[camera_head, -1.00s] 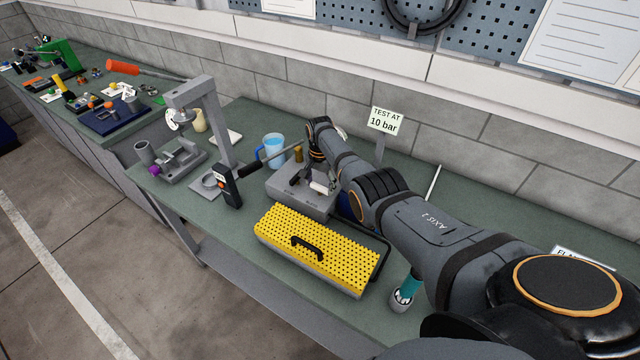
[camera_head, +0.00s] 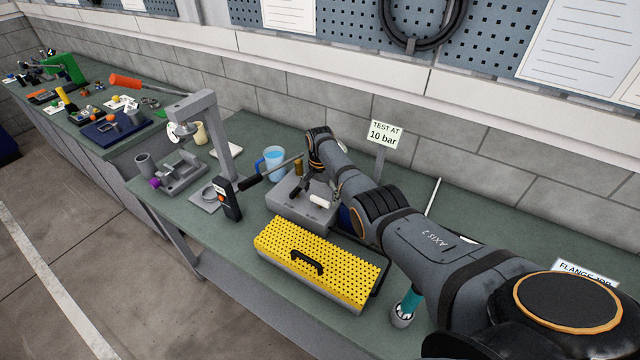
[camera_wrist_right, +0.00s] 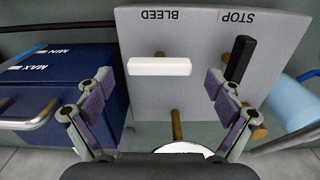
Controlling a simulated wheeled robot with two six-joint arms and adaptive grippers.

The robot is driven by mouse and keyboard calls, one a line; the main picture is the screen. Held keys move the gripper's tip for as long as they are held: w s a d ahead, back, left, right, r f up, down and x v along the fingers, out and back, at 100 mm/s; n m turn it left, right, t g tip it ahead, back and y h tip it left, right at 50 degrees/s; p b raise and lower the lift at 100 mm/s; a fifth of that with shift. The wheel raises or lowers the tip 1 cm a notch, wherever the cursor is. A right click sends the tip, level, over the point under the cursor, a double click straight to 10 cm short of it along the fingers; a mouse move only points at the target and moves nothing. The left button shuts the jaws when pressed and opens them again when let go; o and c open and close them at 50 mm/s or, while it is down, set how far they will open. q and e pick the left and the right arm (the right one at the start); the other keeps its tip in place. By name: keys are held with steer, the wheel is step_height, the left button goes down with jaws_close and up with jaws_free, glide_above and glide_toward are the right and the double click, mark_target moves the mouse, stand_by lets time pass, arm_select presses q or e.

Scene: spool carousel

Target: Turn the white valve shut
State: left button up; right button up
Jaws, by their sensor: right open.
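The white valve handle (camera_head: 319,201) sits on the grey block (camera_head: 290,208) in the head view. In the right wrist view the white handle (camera_wrist_right: 160,66) lies crosswise, below the upside-down word BLEED on the block's face. A black handle (camera_wrist_right: 240,58) stands by the word STOP, turned at an angle to the white one. My right gripper (camera_wrist_right: 160,80) is open, with one finger on each side of the white handle and gaps between. In the head view my right gripper (camera_head: 311,183) is small and partly hidden by its wrist. My left gripper is not in view.
A yellow perforated-top box (camera_head: 318,262) stands in front of the block. A blue jug (camera_head: 271,161) and a press stand (camera_head: 213,120) are to its left. A blue box marked MIN and MAX (camera_wrist_right: 75,85) is close beside the block. A sign (camera_head: 385,134) stands behind my right arm.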

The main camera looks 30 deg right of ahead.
mark_target(320, 199)
step_height(320, 199, up, 11)
steer(key=shift+f, duration=0.1)
stand_by(0.6)
